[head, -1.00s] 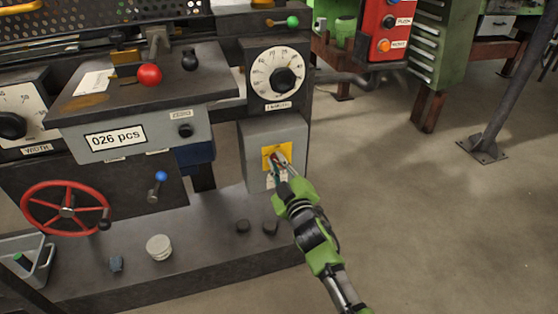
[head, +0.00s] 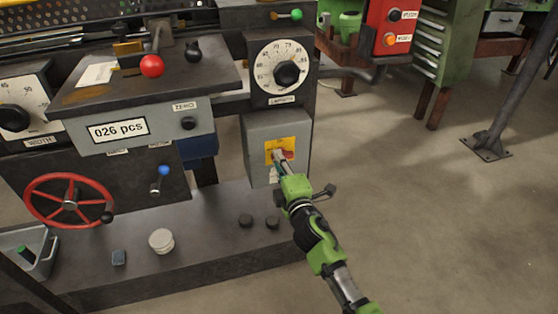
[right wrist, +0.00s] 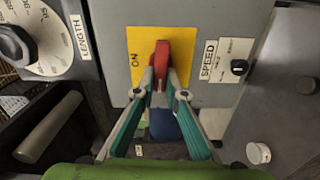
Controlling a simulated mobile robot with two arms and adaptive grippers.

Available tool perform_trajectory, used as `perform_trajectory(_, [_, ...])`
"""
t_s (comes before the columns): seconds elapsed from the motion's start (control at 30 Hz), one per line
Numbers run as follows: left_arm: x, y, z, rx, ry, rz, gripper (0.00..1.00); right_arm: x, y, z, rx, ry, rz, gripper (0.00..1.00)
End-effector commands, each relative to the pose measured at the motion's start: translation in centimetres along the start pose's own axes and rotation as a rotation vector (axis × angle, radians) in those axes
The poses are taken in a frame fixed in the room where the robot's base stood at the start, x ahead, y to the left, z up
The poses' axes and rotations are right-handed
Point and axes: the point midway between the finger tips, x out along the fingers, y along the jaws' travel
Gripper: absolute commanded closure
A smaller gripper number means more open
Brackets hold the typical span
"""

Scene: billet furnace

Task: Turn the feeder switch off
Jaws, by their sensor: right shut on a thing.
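The feeder switch has a red handle (right wrist: 161,58) on a yellow plate (right wrist: 186,43). The plate is fixed to a grey box (head: 258,131) below the length dial. In the right wrist view the word ON stands at the plate's left side. My right gripper (right wrist: 160,80) is shut on the red handle, one fingertip on each side. In the head view the gripper (head: 281,157) covers part of the handle and the plate. The handle's exact angle is hard to tell. My left gripper is not in view.
The length dial (head: 283,75) is just above the box. A speed knob (right wrist: 239,67) shows in the right wrist view. Dark knobs (head: 246,221) and a pale round stack (head: 161,241) stand on the ledge. A red handwheel (head: 69,201) is at left. Open floor lies to the right.

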Motion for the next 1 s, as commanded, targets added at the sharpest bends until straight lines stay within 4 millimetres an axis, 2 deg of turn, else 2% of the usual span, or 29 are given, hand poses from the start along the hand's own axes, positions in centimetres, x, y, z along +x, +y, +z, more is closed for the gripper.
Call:
perform_trajectory(0.23, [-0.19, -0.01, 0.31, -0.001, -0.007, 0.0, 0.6, -0.04, -0.28, -0.02, -0.063, 0.0, -0.003, 1.0])
perform_trajectory(0.7, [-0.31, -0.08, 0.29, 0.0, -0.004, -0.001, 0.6, -0.05, -0.33, 0.0, -0.076, 0.0, -0.003, 1.0])
perform_trajectory(0.73, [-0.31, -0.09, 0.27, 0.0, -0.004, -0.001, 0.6, -0.05, -0.33, 0.0, -0.076, 0.0, -0.003, 0.83])
perform_trajectory(0.8, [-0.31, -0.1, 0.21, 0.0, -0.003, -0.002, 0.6, -0.04, -0.32, 0.0, -0.076, 0.0, -0.003, 0.72])
perform_trajectory(1.0, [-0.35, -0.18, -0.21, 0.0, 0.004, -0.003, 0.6, -0.02, -0.22, 0.01, -0.074, 0.0, -0.002, 0.72])
